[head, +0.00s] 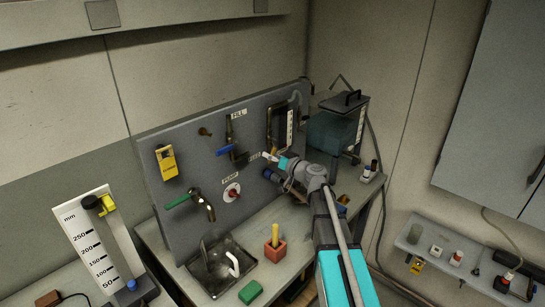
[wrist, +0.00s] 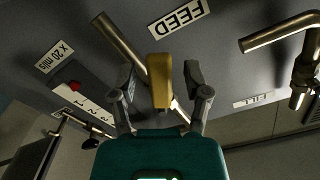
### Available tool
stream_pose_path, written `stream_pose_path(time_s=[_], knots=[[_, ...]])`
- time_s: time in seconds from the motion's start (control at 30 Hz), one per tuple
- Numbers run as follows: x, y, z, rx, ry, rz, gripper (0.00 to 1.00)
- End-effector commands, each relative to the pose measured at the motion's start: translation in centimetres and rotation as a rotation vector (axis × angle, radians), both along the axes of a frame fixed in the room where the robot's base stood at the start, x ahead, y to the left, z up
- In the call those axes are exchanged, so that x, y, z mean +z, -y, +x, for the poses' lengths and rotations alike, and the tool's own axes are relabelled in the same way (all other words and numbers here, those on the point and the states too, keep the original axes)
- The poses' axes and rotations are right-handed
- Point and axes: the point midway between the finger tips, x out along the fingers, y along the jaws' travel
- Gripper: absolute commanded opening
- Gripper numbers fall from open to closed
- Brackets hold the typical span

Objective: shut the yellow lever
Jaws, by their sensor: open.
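The yellow lever (wrist: 160,80) is in the middle of the wrist view, below the FEED label (wrist: 178,18). It sits over a slanting metal pipe (wrist: 118,42) and is at an angle to it. My gripper (wrist: 160,74) is open, with one finger on each side of the lever and a visible gap on both sides. In the head view my gripper (head: 269,167) is up at the grey panel (head: 180,140). Only a small bit of the yellow lever (head: 274,151) shows there, and the gripper hides part of that area.
A blue lever (head: 225,150) is left of my gripper on the panel. A red PUMP knob (head: 231,192) and a green-handled tap (head: 178,202) are lower left. A sink (head: 188,268), a red block (head: 275,250) and a green sponge (head: 250,292) are on the bench below.

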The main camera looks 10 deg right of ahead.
Motion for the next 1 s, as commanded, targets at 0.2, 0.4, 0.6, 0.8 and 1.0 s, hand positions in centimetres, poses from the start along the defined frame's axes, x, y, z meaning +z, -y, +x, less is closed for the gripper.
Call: stream_pose_path(time_s=[0.2, 0.4, 0.6, 0.8, 1.0], knots=[[0.00, 0.05, -0.03, 0.000, 0.000, 0.000, 0.45], [-0.01, 0.08, -0.02, -0.001, 0.000, 0.000, 0.08], [0.00, 0.11, -0.02, -0.001, 0.000, 0.000, 0.00], [0.02, 0.03, -0.03, 0.000, -0.001, 0.002, 0.00], [0.10, -0.62, -0.10, 0.008, -0.011, 0.016, 0.00]])
